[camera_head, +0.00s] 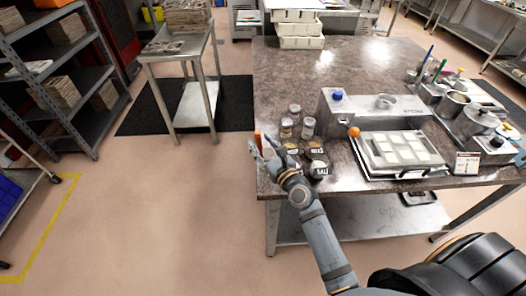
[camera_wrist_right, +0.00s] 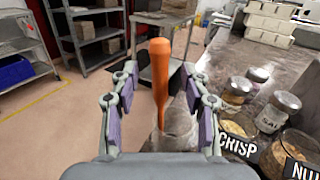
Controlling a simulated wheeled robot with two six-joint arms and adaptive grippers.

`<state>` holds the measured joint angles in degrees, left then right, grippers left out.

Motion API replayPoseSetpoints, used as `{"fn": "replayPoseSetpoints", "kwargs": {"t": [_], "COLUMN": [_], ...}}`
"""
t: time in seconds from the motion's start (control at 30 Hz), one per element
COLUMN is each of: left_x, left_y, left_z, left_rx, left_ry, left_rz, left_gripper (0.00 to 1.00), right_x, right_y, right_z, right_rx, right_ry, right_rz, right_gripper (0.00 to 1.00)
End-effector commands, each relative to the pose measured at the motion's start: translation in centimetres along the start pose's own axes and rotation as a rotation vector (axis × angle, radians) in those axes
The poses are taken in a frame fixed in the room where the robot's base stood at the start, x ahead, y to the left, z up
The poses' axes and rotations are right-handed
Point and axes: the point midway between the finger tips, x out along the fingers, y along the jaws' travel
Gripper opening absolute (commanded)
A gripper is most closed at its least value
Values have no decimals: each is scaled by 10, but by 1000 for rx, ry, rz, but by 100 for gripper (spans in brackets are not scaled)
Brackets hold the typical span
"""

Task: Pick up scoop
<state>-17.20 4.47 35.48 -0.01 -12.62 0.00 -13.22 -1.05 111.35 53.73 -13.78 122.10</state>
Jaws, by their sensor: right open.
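The scoop shows in the right wrist view as an upright orange handle (camera_wrist_right: 160,82) standing between my open fingers; its lower end reaches a clear container (camera_wrist_right: 178,132), and the scoop's head is hard to make out. In the head view a small bit of the orange handle (camera_head: 258,139) shows at the table's left edge. My right gripper (camera_head: 265,148) is at that edge beside the jars. In the right wrist view the right gripper (camera_wrist_right: 158,95) is open, with one finger on each side of the handle and gaps on both sides. My left gripper is not in view.
Jars (camera_head: 308,128) and labelled tubs (camera_head: 318,168) stand close to the right of my right gripper. A steel machine (camera_head: 350,112) and a mould tray (camera_head: 400,152) are farther right on the brown table (camera_head: 350,60). Open floor lies left of the table.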

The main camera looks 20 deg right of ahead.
Motion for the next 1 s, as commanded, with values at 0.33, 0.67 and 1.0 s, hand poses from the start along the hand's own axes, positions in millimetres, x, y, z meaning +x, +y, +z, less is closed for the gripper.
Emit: {"fn": "replayPoseSetpoints", "kwargs": {"t": [0.33,0.67,1.0], "left_x": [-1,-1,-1], "left_y": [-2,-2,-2], "left_z": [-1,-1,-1], "left_rx": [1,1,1], "left_ry": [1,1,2], "left_rz": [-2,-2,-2], "left_gripper": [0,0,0], "right_x": [18,17,17], "right_y": [0,0,0], "right_z": [-1,-1,-1], "right_rx": [0,0,0], "right_ry": [2,1,1], "right_rz": [1,1,1], "right_gripper": [46,4,0]}}
